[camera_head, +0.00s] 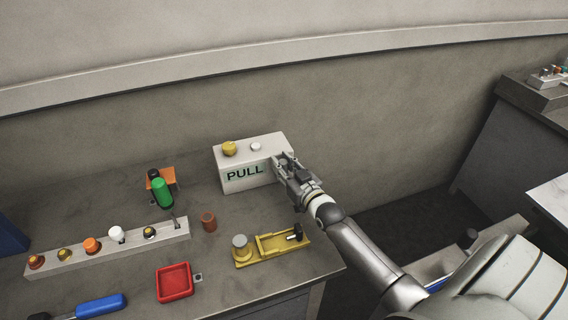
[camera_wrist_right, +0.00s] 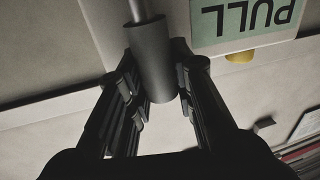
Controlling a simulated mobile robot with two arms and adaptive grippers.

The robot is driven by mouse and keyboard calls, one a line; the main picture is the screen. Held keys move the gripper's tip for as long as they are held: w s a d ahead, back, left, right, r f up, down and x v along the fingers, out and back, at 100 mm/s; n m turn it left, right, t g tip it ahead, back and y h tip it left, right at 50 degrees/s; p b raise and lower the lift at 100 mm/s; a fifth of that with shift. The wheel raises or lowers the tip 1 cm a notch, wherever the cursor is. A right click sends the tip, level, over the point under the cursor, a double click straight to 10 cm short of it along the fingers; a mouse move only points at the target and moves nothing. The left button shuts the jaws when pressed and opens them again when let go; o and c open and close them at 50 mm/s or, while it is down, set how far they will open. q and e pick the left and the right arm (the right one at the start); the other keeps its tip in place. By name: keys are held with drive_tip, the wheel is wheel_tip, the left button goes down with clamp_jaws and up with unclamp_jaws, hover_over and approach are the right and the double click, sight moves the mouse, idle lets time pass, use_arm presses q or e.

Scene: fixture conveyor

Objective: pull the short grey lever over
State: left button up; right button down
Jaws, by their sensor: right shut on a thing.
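The short grey lever (camera_wrist_right: 153,62) shows in the right wrist view as a dark grey cylinder on a thin metal rod. It lies between the fingers of my right gripper (camera_wrist_right: 160,92), which is shut on it. In the head view the right gripper (camera_head: 284,165) is at the right side of the white box (camera_head: 250,181) marked PULL, and it hides most of the lever. The green PULL label (camera_wrist_right: 243,20) is beside the lever in the wrist view. My left gripper is in neither view.
On the box top are a yellow knob (camera_head: 229,148) and a white button (camera_head: 255,147). A yellow fixture (camera_head: 270,248), a red tray (camera_head: 174,282), a brown cylinder (camera_head: 208,222) and a strip with several knobs (camera_head: 72,263) stand in front and to the left. A wall is behind.

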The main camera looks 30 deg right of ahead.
sight(265, 165)
drive_tip(key=a+n+p, duration=0.2)
drive_tip(key=n, duration=0.1)
drive_tip(key=a+n+g, duration=0.1)
drive_tip(key=shift+w+f+p, duration=0.3)
drive_tip(key=shift+f+p, duration=0.05)
drive_tip(key=shift+p, duration=0.05)
drive_tip(key=shift+w+a+f+n+h, duration=0.15)
drive_tip(key=shift+a+f+n+h, duration=0.25)
drive_tip(key=shift+n, duration=0.6)
drive_tip(key=c, duration=1.2)
unclamp_jaws()
drive_tip(key=shift+a, duration=0.1)
drive_tip(key=s+r, duration=0.1)
drive_tip(key=s, duration=1.1)
drive_tip(key=shift+a+r, duration=0.2)
drive_tip(key=shift+a, duration=0.25)
